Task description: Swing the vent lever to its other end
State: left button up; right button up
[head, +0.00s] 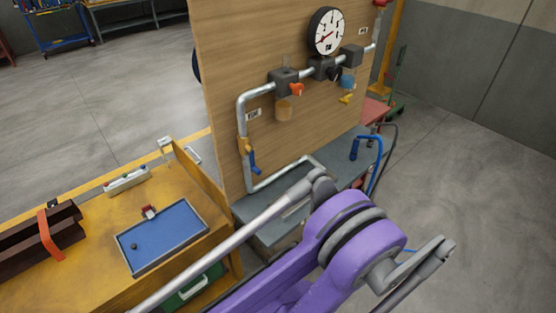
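A wooden panel (222,85) stands upright with a grey pipe (243,118) on it. On the pipe's lower left vertical run is a yellow valve body with a blue lever (253,162) that points down. Higher up are a red-orange handle (297,89) on a grey block and a small yellow lever (346,98) below a blue part. The labels are too small to read, so I cannot tell which is the vent lever. A purple arm of mine fills the lower middle, in front of the bench. I see neither gripper's fingertips.
A round gauge (327,31) sits at the panel's top. A grey bench (262,215) runs below it, with a blue handle and hose (356,148) at its right. A yellow table (95,212) with a blue tray (178,222) is at left. Open floor lies right.

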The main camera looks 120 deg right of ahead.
aim_at(249, 148)
jog(key=z, duration=0.5)
jog(key=k+z, duration=0.1)
jog(key=z, duration=0.9)
jog(key=l+z, duration=0.1)
jog(key=z, duration=0.4)
jog(key=k+z, duration=0.1)
jog(key=z, duration=0.35)
jog(key=l+z, duration=0.1)
jog(key=z, duration=0.4)
jog(key=l+z, duration=0.1)
jog(key=z, duration=0.4)
